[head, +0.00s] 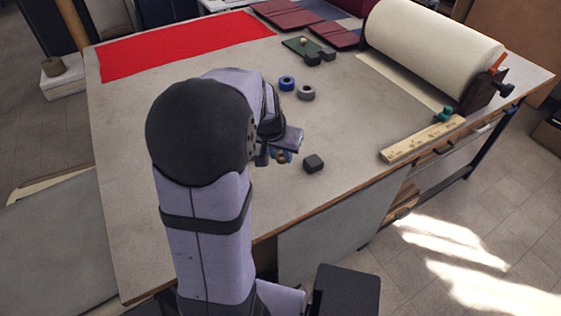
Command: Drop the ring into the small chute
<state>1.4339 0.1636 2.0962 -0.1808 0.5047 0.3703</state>
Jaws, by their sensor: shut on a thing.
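My gripper (277,157) is low over the middle of the table, mostly hidden behind my own arm. It is shut on a small brown and blue thing (282,157), too small and covered to tell whether it is a ring. A blue ring-shaped piece (286,83) and a grey ring-shaped piece (307,92) lie beyond the gripper, close together on the table. A dark block (313,163) sits just right of the gripper, apart from it. I cannot make out which thing is the small chute.
The table (130,180) has bare room at left and right of centre. A red cloth (180,46) lies at the back left. A dark green board (308,48) with small pieces is at the back. A large cream roll (432,48) and a wooden ruler (422,139) are at right.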

